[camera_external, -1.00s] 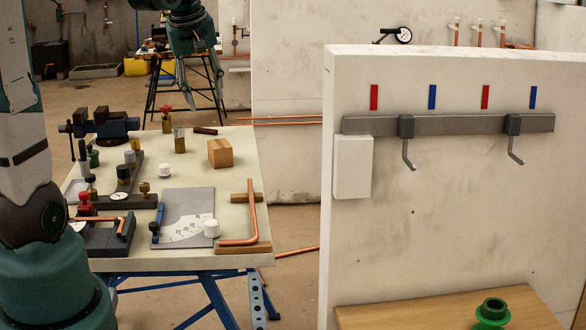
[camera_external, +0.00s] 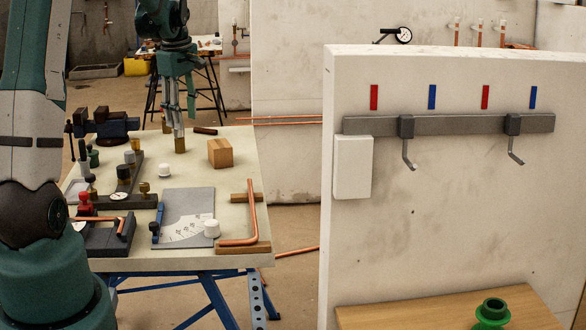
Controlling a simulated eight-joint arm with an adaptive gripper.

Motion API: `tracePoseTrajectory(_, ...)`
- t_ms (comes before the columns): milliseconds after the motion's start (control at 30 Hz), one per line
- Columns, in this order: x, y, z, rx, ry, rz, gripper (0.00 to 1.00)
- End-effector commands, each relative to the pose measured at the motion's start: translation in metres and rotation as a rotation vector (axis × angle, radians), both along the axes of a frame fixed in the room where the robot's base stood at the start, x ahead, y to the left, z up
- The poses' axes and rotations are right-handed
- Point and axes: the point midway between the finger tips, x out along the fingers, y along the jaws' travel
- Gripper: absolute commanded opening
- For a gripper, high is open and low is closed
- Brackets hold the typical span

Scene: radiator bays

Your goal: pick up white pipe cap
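Two white caps stand on the workbench. One white pipe cap (camera_external: 164,170) is near the middle of the bench top, left of the wooden block. Another white cap (camera_external: 211,228) is at the front, by the right edge of the grey angle plate. My gripper (camera_external: 174,132) points down over the back of the bench, behind the middle cap and apart from both caps. Its fingers look spread, with nothing seen between them. The fingertips overlap the brass fitting (camera_external: 180,146) in the picture; I cannot tell if they touch it.
A wooden block (camera_external: 220,153), a blue vise (camera_external: 112,124), a grey angle plate (camera_external: 186,216) and a bent copper pipe (camera_external: 252,212) are on the bench (camera_external: 205,187). Several fittings crowd its left side. A white wall panel (camera_external: 450,220) stands to the right.

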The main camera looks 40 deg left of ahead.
Motion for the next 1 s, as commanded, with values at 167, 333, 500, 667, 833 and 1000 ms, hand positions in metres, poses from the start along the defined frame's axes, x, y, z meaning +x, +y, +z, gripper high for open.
tracePoseTrajectory(167,0.007,0.036,-0.028,-0.024,0.024,0.111,0.39)
tracePoseTrajectory(333,0.009,0.067,-0.056,-0.045,0.048,0.219,0.39)
tracePoseTrajectory(500,0.009,0.097,-0.085,-0.064,0.071,0.320,0.39)
tracePoseTrajectory(667,0.008,0.117,-0.104,-0.077,0.088,0.389,0.39)
tracePoseTrajectory(833,0.007,0.125,-0.114,-0.083,0.095,0.423,0.39)
tracePoseTrajectory(1000,0.006,0.127,-0.115,-0.084,0.097,0.429,0.39)
